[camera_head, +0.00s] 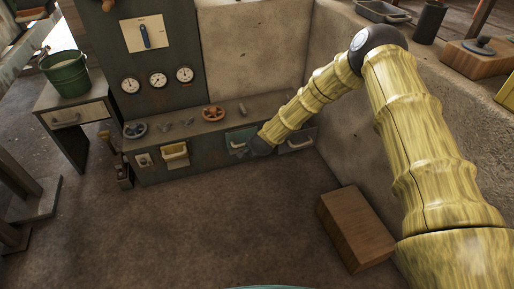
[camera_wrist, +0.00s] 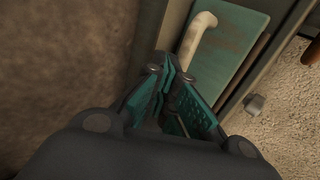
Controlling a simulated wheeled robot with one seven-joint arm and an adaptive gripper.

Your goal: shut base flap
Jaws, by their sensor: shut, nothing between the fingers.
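A teal flap (camera_head: 236,136) with a pale handle is set in the front of the low base cabinet (camera_head: 205,169). In the wrist view the teal flap (camera_wrist: 237,48) fills the upper right, with its curved pale handle (camera_wrist: 198,34) near its left side. My gripper (camera_head: 262,148) is at the right end of this flap in the head view. In the wrist view my gripper (camera_wrist: 170,78) is shut and empty, its teal fingers just below the handle. I cannot tell whether it touches the flap, or how far the flap stands open.
A grey drawer-like front (camera_head: 299,142) is right of my gripper, by the concrete wall (camera_head: 345,125). A wooden box (camera_head: 354,228) stands on the floor at right. The floor (camera_head: 200,230) before the cabinet is clear.

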